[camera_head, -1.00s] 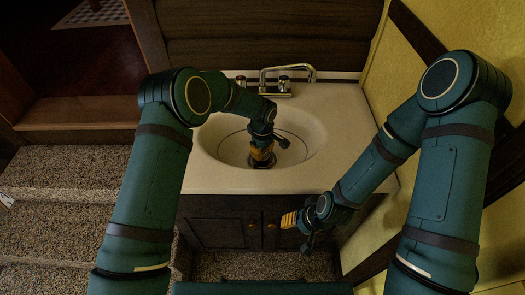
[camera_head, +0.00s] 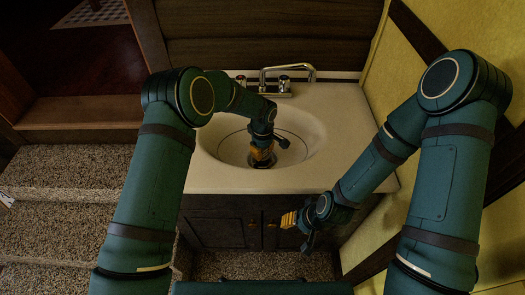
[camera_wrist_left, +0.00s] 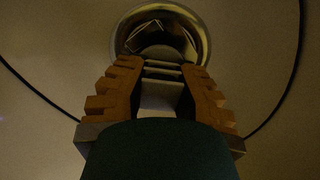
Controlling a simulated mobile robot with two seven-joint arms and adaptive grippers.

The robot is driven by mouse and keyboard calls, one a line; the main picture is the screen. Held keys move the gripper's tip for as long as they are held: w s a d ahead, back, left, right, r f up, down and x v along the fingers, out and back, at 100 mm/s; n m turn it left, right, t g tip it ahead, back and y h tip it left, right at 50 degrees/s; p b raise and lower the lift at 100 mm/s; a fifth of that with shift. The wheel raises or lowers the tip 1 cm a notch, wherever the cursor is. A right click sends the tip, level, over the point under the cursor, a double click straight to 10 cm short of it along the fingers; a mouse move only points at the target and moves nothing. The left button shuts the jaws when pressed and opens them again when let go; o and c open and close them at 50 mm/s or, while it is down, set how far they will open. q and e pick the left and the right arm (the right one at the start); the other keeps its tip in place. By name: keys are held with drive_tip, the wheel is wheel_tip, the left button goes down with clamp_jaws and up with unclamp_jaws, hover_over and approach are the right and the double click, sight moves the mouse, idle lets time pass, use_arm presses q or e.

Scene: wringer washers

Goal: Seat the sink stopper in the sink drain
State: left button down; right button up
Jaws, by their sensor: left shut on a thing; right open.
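The sink (camera_head: 305,140) is a cream oval basin set in a pale counter. My left gripper (camera_head: 262,153) points down into the basin, just over the drain. In the left wrist view, my left gripper (camera_wrist_left: 160,72) is shut on the sink stopper (camera_wrist_left: 160,95), a grey piece between its orange fingers. The round metal rim of the sink drain (camera_wrist_left: 204,38) shows just beyond the fingertips. The fingers hide part of it, and I cannot tell whether the stopper touches it. My right gripper (camera_head: 291,219) is open and empty in front of the cabinet, below the counter edge.
A chrome faucet (camera_head: 285,77) with two handles stands behind the basin. A dark wooden cabinet (camera_head: 222,229) is under the counter. Carpeted steps (camera_head: 65,215) lie to the left, and a yellow wall (camera_head: 430,30) rises on the right. The counter around the basin is clear.

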use_arm(q)
drive_tip(key=shift+s+f, duration=0.1)
drive_tip(key=shift+f, duration=1.1)
idle(2.5)
drive_tip(key=shift+c, duration=0.7)
unclamp_jaws()
drive_tip(key=shift+r, duration=0.1)
drive_tip(key=shift+r+p, duration=1.7)
drive_tip(key=shift+r, duration=1.75)
